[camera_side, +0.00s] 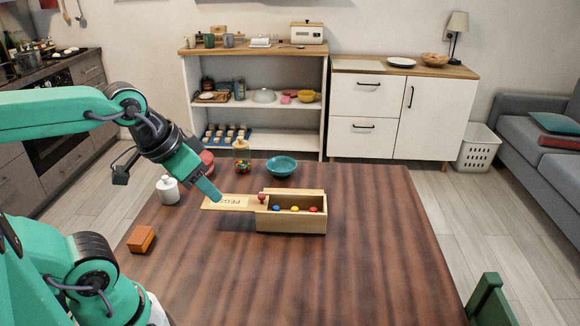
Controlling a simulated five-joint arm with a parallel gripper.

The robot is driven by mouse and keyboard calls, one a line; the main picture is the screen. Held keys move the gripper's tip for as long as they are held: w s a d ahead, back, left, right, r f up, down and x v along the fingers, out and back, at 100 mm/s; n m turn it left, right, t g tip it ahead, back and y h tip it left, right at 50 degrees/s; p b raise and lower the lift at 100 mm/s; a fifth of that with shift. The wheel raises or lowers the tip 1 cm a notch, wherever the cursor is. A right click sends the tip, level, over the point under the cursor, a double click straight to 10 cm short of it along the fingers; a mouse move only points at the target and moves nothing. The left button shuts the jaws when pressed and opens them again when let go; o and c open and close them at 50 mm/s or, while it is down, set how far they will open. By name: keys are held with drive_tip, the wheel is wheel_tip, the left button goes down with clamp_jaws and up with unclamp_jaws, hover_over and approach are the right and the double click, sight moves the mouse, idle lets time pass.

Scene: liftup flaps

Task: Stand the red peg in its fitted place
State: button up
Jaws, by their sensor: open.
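A light wooden box (290,225) stands on the striped table, its right part open. Inside show a blue round top (277,208), a yellow one (294,208) and a red one (312,209), which may be the red peg. A flat wooden panel lettered PEGS (228,203) extends left from the box. A small dark red knob-like piece (262,198) is at its right end; whether it is a peg or a handle I cannot tell. My gripper (217,197) is open, pointing down and right near the panel's left part. Contact is unclear; the fitted place cannot be made out.
A white jar (168,190) and an orange-brown block (141,239) stand left of the box. A teal bowl (281,166), a jar of coloured balls (242,167) and a red object (206,160) are behind. The table's front and right are clear.

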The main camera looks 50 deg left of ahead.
drive_tip(key=shift+c, duration=0.9)
drive_tip(key=shift+w, duration=0.1)
